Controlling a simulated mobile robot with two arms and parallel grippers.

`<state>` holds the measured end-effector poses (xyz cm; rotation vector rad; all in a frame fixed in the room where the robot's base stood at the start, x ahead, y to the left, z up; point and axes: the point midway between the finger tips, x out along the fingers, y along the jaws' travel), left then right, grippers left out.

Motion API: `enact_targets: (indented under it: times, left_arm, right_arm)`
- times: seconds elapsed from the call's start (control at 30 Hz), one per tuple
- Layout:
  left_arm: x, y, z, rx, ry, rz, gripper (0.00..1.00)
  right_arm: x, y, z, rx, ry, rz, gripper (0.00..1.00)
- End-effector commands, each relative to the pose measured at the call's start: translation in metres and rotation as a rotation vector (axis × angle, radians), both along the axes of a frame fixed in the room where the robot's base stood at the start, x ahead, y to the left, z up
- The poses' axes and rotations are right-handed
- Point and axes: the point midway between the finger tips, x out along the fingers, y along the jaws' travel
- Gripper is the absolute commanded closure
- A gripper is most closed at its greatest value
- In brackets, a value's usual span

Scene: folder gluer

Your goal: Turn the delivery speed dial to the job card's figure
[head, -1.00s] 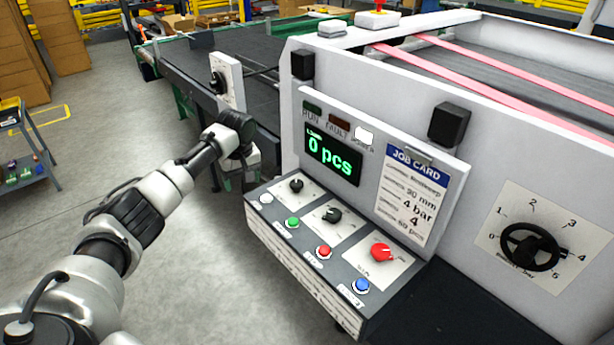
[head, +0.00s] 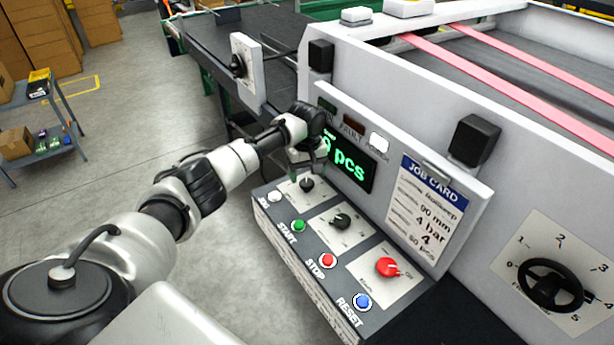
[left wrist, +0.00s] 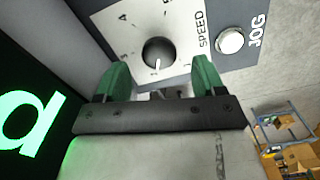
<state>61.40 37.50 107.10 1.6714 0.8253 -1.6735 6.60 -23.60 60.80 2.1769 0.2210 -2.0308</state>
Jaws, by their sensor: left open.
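The delivery speed dial (head: 306,184) is a black knob on the white plate marked SPEED, at the far left of the sloped console. In the left wrist view the dial (left wrist: 158,50) has a white mark pointing down toward my gripper; the numeral at the mark is hidden or unclear. My left gripper (head: 305,170) is open just above the dial. Its green fingers (left wrist: 160,72) stand apart on either side of the dial's near edge, not closed on it. The job card (head: 428,207) shows 90 mm, 4 bar and a lone 4. My right gripper is not in view.
Beside the dial are another black knob (head: 341,222), a red knob (head: 388,267), and the JOG (head: 275,196), START (head: 299,226), STOP (head: 328,261) and RESET (head: 362,301) buttons. The display (head: 347,165) stands close behind my wrist. A black handwheel (head: 552,285) is at right.

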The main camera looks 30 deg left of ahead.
Motion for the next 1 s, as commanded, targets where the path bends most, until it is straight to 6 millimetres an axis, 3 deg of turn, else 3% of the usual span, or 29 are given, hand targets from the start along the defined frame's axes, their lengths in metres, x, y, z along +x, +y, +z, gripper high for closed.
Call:
enact_targets:
  times: [0.2,0.57,0.9,1.0]
  left_arm:
    - [0.0,0.0,-0.026,-0.001,0.001,0.001,0.31]
    - [0.0,0.0,-0.032,0.0,0.0,-0.001,0.31]
    - [0.0,0.0,-0.032,-0.001,-0.001,0.0,0.8]
    - [0.0,0.0,-0.032,-0.001,-0.001,-0.002,0.8]
  right_arm:
    - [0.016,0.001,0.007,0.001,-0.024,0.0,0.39]
    - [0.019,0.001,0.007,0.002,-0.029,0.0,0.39]
    - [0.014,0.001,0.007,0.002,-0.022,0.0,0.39]
    - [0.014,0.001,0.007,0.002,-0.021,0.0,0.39]
